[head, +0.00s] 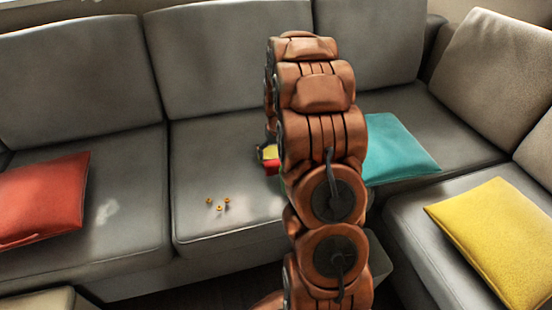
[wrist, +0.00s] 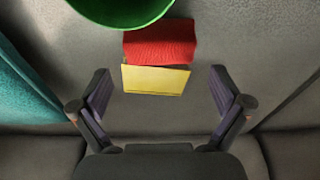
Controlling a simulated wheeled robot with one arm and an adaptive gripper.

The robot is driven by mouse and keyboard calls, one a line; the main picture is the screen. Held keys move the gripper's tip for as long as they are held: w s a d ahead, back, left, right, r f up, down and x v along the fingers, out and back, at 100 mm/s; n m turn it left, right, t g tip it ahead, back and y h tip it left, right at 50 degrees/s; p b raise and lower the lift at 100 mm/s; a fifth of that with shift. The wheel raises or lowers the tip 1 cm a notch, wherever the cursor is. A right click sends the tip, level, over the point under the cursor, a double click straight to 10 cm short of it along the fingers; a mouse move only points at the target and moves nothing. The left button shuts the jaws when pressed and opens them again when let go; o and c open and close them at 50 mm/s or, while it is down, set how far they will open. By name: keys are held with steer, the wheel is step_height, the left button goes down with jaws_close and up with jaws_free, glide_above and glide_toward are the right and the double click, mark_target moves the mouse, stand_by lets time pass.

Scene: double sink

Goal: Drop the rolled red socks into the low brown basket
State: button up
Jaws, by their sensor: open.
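A red, textured, block-like thing (wrist: 160,42) lies on the grey sofa seat, with a flat yellow face or piece (wrist: 155,80) against its near side. I cannot tell whether the red thing is the rolled socks. Both colours show in the head view beside my arm, the red (head: 271,167) and the yellow (head: 269,152), partly hidden by it. My gripper (wrist: 161,84) is open, with its fingers apart on either side of the yellow piece and not visibly touching it. In the head view my arm hides the gripper. No low brown basket shows in either view.
A green round container (wrist: 120,8) adjoins the red thing, cut off by the wrist view's top. A teal cushion (head: 398,150) lies right of my arm. Several small orange things (head: 219,203) lie on the middle seat. Red (head: 42,200) and yellow (head: 497,240) cushions lie at the sides.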

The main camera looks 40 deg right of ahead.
mark_target(277, 164)
step_height(277, 164, up, 6)
steer(key=s+a+r+n+g, duration=0.1)
steer(key=s+a+r, duration=0.2)
steer(key=s+a, duration=0.3)
steer(key=s+a+r+n+g+y, duration=0.15)
steer(key=s+a, duration=0.25)
steer(key=a, duration=0.4)
steer(key=s+a+r, duration=0.3)
steer(key=s+a, duration=0.2)
steer(key=a, duration=0.2)
steer(key=s+a+n+g, duration=0.1)
steer(key=s+a, duration=0.3)
steer(key=s, duration=0.6)
steer(key=s+a+r+n+g, duration=0.1)
steer(key=s+a, duration=0.4)
steer(key=s, duration=0.4)
steer(key=shift+s+r+g+h+p, duration=0.25)
steer(key=shift+s+g+h+p, duration=0.1)
steer(key=shift+s+p, duration=0.1)
steer(key=shift+c, duration=0.2)
